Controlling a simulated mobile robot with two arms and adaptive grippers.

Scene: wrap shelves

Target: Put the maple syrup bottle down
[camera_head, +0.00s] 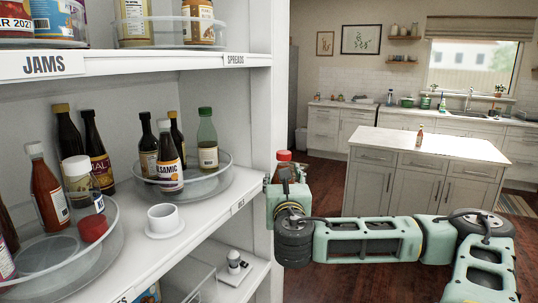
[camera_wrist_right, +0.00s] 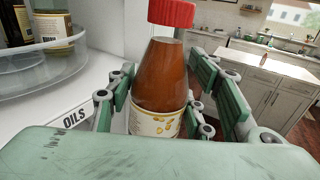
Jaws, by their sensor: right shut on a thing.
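The maple syrup bottle (camera_wrist_right: 160,82), with a red cap and amber-brown contents, stands upright between the fingers of my right gripper (camera_wrist_right: 165,95) in the right wrist view. The gripper is shut on it. In the head view the bottle's red cap (camera_head: 284,155) shows above my right gripper (camera_head: 287,185), just right of the shelf's side post. The bottle's lower part is hidden by the gripper. My left gripper is not in view.
The middle shelf (camera_head: 215,205) holds a right turntable (camera_head: 215,180) with several bottles, a left turntable (camera_head: 105,245) with bottles and jars, and a white cup (camera_head: 163,217) between them. The white side post (camera_head: 262,110) stands close to my gripper. A kitchen island (camera_head: 430,148) stands behind.

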